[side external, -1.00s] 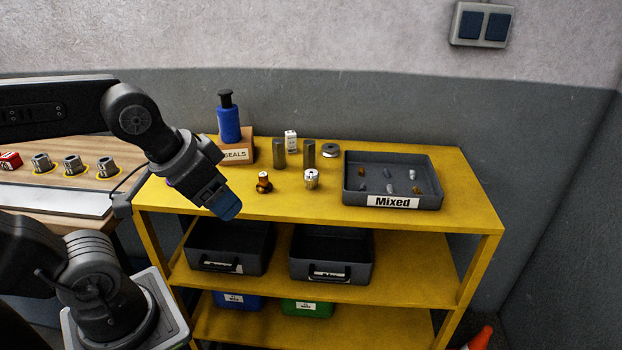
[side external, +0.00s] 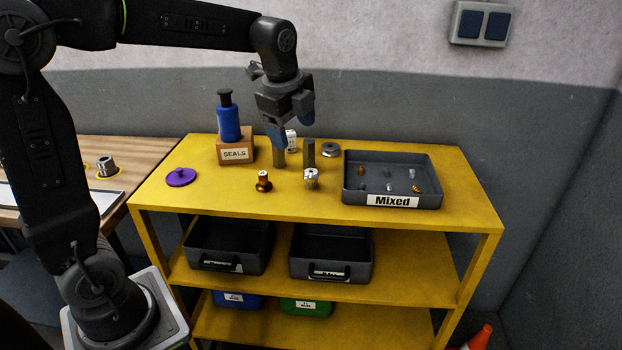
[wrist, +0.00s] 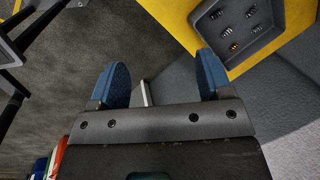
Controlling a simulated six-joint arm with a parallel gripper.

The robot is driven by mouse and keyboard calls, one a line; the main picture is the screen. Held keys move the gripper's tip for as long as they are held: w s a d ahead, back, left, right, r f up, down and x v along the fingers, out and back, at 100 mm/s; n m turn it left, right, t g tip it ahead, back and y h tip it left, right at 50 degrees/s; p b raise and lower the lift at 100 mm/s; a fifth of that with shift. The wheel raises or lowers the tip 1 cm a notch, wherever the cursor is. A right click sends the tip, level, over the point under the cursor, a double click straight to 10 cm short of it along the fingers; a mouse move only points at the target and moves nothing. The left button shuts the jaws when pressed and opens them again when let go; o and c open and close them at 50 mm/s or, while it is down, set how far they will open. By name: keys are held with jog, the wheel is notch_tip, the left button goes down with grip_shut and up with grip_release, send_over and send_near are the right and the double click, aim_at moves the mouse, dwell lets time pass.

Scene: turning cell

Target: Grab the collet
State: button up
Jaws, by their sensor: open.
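A short silver ribbed piece (side external: 311,179), which looks like the collet, stands upright near the middle of the yellow shelf's top (side external: 225,190). My gripper (side external: 291,122) is open, with blue fingers pointing down, above and behind this piece in the side view. Its fingertips are near the upright grey cylinders, and I cannot tell the exact gap. In the wrist view the space between the blue fingers (wrist: 163,78) is empty and the silver piece is not seen.
Two grey cylinders (side external: 309,154) stand behind the silver piece. A brass fitting (side external: 264,182) is left of it, and a grey spool (side external: 330,150) behind. The Mixed tray (side external: 405,203) is to the right. A blue bottle (side external: 228,118) and SEALS box (side external: 235,154) stand back left, a purple disc (side external: 180,178) front left.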

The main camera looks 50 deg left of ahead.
aim_at(311, 172)
jog(key=w+a+f+m+g, duration=0.2)
jog(key=w+a+f+m, duration=0.45)
jog(key=w+m, duration=0.3)
jog(key=f, duration=0.9)
jog(key=w+a+f, duration=0.1)
jog(key=f, duration=0.3)
jog(key=shift+w+f, duration=0.1)
jog(key=shift+f, duration=0.3)
jog(key=shift+c, duration=0.2)
jog(key=c, duration=1)
